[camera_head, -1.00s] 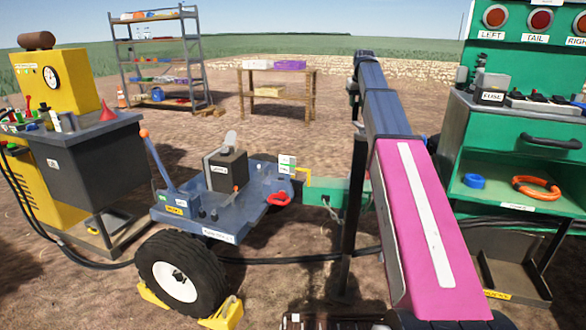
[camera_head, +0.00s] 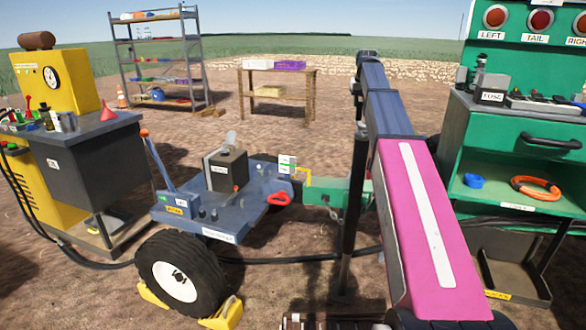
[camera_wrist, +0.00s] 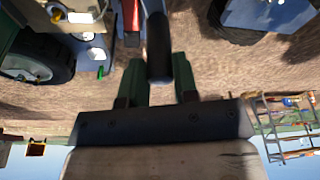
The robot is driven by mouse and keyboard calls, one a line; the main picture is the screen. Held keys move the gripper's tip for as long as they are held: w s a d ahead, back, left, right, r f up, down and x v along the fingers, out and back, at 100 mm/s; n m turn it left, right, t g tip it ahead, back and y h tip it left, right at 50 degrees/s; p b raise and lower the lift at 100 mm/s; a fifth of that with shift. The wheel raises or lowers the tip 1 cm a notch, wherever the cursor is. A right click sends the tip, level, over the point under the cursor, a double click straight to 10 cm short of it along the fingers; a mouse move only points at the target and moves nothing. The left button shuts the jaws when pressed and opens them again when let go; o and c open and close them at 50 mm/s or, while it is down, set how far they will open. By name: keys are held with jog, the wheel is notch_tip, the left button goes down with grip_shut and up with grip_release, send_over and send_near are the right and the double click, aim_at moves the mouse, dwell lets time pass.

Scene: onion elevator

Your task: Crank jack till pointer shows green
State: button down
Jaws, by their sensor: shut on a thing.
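In the wrist view, which is upside down, my gripper (camera_wrist: 158,92) has its green fingers shut on a black rod-shaped handle (camera_wrist: 158,45), which I take to be the jack's crank. In the head view my gripper and this handle are hidden, with my pink arm in front of that area. The blue trailer (camera_head: 238,214) stands on its wheel, its green drawbar (camera_head: 348,192) running right behind my arm. A small white plate with a green mark (camera_head: 287,164) stands at the trailer's front; I cannot make out a pointer or its reading.
Yellow wheel chocks (camera_head: 222,317) sit at the trailer's wheel (camera_head: 181,272). A yellow machine with a dark cabinet (camera_head: 86,158) stands left. A green control bench (camera_head: 516,205) stands close on the right. A black hose (camera_head: 290,259) crosses the ground.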

jog(key=shift+d+f, duration=0.1)
jog(key=shift+d, duration=0.15)
jog(key=shift+d+m+h, duration=0.3)
jog(key=shift+d+m, duration=0.4)
jog(key=shift+m, duration=0.1)
jog(key=shift+s, duration=0.1)
jog(key=shift+s+d+m, duration=0.2)
jog(key=shift+d+m, duration=0.55)
jog(key=shift+m, duration=0.05)
jog(key=shift+s+d+m+h, duration=0.3)
jog(key=shift+d+m, duration=0.4)
jog(key=shift+m, duration=0.1)
jog(key=shift+s, duration=0.1)
